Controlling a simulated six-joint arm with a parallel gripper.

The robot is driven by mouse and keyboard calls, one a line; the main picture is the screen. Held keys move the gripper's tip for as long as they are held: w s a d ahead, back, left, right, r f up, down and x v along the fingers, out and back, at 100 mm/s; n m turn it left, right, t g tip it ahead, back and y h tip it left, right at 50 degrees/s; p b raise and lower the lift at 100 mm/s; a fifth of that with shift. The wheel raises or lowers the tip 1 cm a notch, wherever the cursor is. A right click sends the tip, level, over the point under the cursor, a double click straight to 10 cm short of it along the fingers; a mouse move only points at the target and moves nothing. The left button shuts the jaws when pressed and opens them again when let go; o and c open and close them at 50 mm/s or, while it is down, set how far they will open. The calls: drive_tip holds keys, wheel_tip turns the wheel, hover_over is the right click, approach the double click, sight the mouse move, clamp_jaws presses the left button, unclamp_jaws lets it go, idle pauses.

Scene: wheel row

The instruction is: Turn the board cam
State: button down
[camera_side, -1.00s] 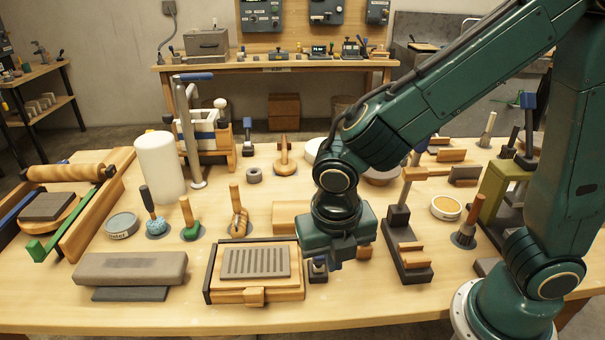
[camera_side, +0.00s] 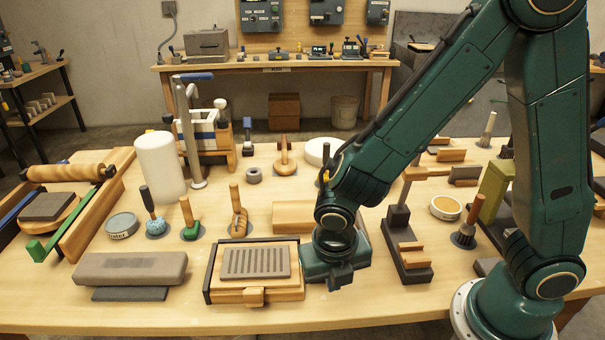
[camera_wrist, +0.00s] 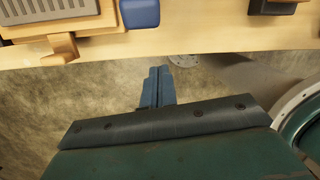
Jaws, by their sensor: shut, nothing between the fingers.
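A wooden board (camera_side: 228,297) with a ribbed grey plate (camera_side: 256,262) lies near the table's front edge; its corner shows in the wrist view (camera_wrist: 95,22). A blue rounded block (camera_wrist: 138,13), perhaps the cam's handle, is beside the board's right end in the wrist view. In the side view my arm hides it. My gripper (camera_side: 338,282) is low, just right of the board. Its two blue fingers (camera_wrist: 157,82) are together and empty, apart from the blue block in the wrist picture. Contact with the cam cannot be seen.
A dark stand with wooden blocks (camera_side: 408,255) is close on my gripper's right. A wooden block (camera_side: 292,215) lies behind the board. A long grey block (camera_side: 130,267) is to the left. The front table edge is near, with floor (camera_wrist: 60,95) below.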

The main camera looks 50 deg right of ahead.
drive_tip(key=shift+w+d+f, duration=0.25)
drive_tip(key=shift+w+d, duration=0.35)
drive_tip(key=shift+w, duration=0.2)
drive_tip(key=shift+w+d+f, duration=0.25)
drive_tip(key=shift+w+d, duration=0.35)
drive_tip(key=shift+w, duration=0.2)
drive_tip(key=shift+w+d+r, duration=0.1)
drive_tip(key=shift+w+r, duration=0.05)
